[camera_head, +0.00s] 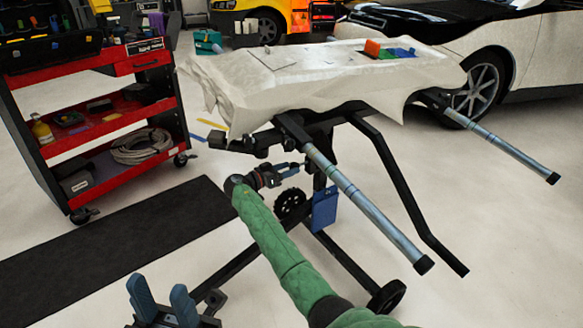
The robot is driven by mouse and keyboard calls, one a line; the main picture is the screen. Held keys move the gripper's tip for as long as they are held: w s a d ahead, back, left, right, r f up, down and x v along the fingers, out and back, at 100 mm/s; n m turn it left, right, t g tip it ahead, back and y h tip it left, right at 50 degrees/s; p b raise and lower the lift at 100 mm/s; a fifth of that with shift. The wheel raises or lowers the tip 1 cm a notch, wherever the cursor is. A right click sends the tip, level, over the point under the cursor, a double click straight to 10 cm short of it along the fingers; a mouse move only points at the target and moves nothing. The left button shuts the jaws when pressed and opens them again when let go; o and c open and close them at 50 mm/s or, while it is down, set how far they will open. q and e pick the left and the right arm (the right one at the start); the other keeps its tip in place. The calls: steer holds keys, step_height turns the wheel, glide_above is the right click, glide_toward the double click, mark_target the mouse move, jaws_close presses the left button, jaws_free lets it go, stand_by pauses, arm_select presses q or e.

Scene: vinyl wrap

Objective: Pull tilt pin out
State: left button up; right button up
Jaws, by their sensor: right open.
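The work stand has a top draped in white wrap (335,92) and a black frame (392,180) with two long metal bars (365,208) sticking out toward me. My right gripper (290,171), at the end of my green-sleeved arm, is open beside the stand's frame, under the draped top and close to the toothed black wheel (290,203). The tilt pin cannot be made out clearly; the small parts at the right gripper are too small to tell apart. My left gripper (158,287) is low at the bottom left, its two blue fingers apart and empty.
A red tool cart (108,140) stands at the left, with a black mat (100,255) on the floor before it. A blue pouch (325,208) hangs on the stand. A white car (535,50) is behind right. The floor right of the stand is clear.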

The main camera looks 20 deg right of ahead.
steer(key=p+v, duration=0.1)
steer(key=v, duration=0.4)
steer(key=shift+s+a, duration=0.1)
steer(key=shift+a, duration=0.05)
